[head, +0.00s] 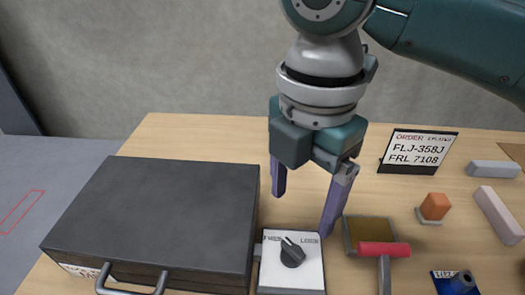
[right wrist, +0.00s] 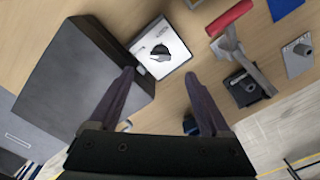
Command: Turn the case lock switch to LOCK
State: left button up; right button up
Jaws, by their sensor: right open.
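The case lock switch is a black knob (head: 292,252) on a white panel (head: 308,274) at the right side of the dark grey case (head: 165,205). In the head view the knob's pointer is tilted up and left, toward the left of two printed labels; the right label appears to read LOCK. The knob also shows in the right wrist view (right wrist: 160,53). My right gripper (head: 305,212) is open and empty, pointing down above and behind the panel, with its fingers apart from the knob. My left gripper is not in view.
An order sign (head: 418,149), an orange block (head: 435,206) and pale bars (head: 497,214) lie farther right. The table behind the case is clear.

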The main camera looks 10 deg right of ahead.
aim_at(293, 248)
jog(key=f, duration=0.4)
jog(key=f+b, duration=0.1)
jog(key=f, duration=0.4)
jog(key=shift+s+a+b, duration=0.1)
jog(key=shift+s+b, duration=0.1)
jog(key=shift+b, duration=0.1)
jog(key=shift+c, duration=0.4)
grip_shut()
